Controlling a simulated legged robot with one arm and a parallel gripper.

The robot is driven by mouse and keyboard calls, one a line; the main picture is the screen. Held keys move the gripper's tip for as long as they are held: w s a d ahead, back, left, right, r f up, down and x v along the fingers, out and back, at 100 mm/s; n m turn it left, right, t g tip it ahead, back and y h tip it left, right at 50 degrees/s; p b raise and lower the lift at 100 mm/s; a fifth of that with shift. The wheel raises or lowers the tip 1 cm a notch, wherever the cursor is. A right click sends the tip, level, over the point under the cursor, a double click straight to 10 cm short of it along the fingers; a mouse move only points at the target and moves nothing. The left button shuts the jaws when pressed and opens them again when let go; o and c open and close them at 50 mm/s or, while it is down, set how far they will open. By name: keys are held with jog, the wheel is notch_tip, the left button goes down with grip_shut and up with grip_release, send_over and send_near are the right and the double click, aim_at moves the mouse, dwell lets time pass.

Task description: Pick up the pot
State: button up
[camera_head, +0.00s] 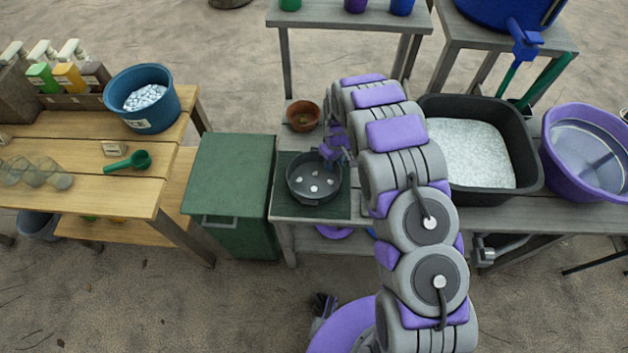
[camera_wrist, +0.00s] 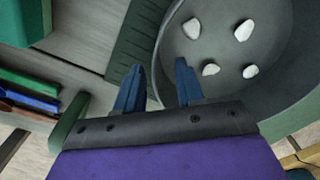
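A dark round pot (camera_head: 314,200) stands on a green mat (camera_head: 283,198) on the grey table, with several white stones (camera_head: 317,180) lying in it. The pot (camera_wrist: 275,100) also fills the upper right of the wrist view. My gripper (camera_head: 332,153) is at the pot's far right rim in the head view, partly hidden by my arm. In the wrist view my gripper's two blue fingertips (camera_wrist: 158,64) are apart. The right fingertip overlaps the pot's inside and the left one lies outside its rim. I cannot tell whether either touches the wall.
A small terracotta bowl (camera_head: 303,106) stands behind the pot. A black tub of white granules (camera_head: 531,180) and a purple basin (camera_head: 605,190) are to the right. A green cabinet (camera_head: 232,170) and a wooden bench (camera_head: 110,190) are to the left.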

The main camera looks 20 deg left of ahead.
jog(key=shift+f, duration=0.85)
jog(key=shift+a, duration=0.1)
jog(key=shift+r, duration=0.1)
grip_shut()
